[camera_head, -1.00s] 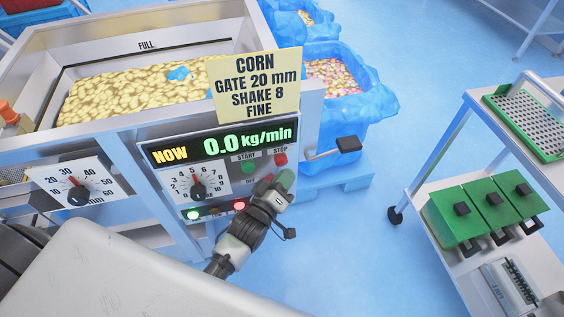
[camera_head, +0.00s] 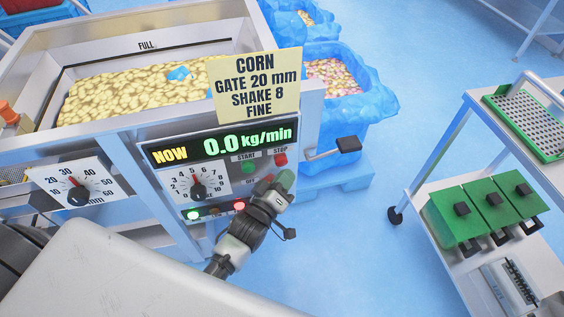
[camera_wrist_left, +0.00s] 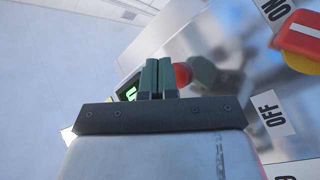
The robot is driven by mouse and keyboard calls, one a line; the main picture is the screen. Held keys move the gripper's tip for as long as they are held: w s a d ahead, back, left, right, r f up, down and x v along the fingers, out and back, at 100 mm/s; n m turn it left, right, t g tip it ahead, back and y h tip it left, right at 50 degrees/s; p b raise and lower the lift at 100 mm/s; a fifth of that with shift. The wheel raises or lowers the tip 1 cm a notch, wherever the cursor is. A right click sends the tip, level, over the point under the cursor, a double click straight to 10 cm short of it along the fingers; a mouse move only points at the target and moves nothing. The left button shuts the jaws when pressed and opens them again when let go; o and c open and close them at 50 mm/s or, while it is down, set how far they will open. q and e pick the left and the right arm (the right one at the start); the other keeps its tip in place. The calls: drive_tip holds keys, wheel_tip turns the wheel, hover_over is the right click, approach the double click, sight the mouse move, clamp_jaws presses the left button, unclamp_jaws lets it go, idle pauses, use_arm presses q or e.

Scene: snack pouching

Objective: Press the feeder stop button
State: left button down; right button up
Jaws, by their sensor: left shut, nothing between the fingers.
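The red stop button (camera_head: 280,159) sits under the STOP label on the feeder's control panel (camera_head: 215,182). The green start button (camera_head: 248,166) is to its left. My left gripper (camera_head: 284,181) is shut and empty, just below the stop button in the head view; whether it touches the panel cannot be told. In the left wrist view the shut fingers (camera_wrist_left: 158,66) point toward the panel, with a round red part (camera_wrist_left: 182,75) close at their right, partly hidden. The display (camera_head: 225,143) reads 0.0 kg/min. My right gripper is not in view.
A crank with a black handle (camera_head: 348,144) sticks out right of the panel. A red-and-yellow switch (camera_wrist_left: 300,43) with ON and OFF labels shows in the left wrist view. A cart (camera_head: 468,125) with green boxes stands at the right. Blue floor lies between.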

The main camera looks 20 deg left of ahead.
use_arm(q)
drive_tip(key=shift+w, duration=0.1)
idle(0.7)
drive_tip(key=shift+w+a, duration=0.25)
drive_tip(key=shift+w, duration=0.05)
drive_tip(key=shift+w+a, duration=0.3)
drive_tip(key=shift+w, duration=0.1)
idle(0.8)
drive_tip(key=shift+s+d, duration=0.1)
drive_tip(key=shift+s+d+p, duration=0.45)
drive_tip(key=shift+s+p, duration=0.05)
drive_tip(key=shift+s, duration=0.2)
drive_tip(key=s+d+p, duration=0.1)
drive_tip(key=s, duration=0.1)
drive_tip(key=s+d, duration=0.1)
drive_tip(key=s, duration=0.1)
drive_tip(key=shift+d+p, duration=0.35)
drive_tip(key=shift+d, duration=0.05)
